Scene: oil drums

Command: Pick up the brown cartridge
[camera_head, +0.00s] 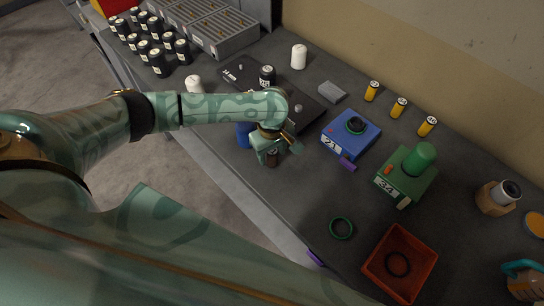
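The brown cartridge (272,158) is a small dark brown cylinder near the front edge of the dark table, left of the blue box. My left gripper (279,151) is right above and around it, pointing down. Its fingers look spread, one beside the cartridge and one out to the right. I cannot tell whether a finger touches the cartridge, and the gripper hides part of it. My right gripper is not in view.
A blue cylinder (243,135) stands just left of the gripper, partly hidden. The blue box (350,134) and green box (406,175) stand to the right. A red-orange bin (428,270) and green ring (341,229) are nearer. Several black cartridges and grey racks (224,38) fill the far left.

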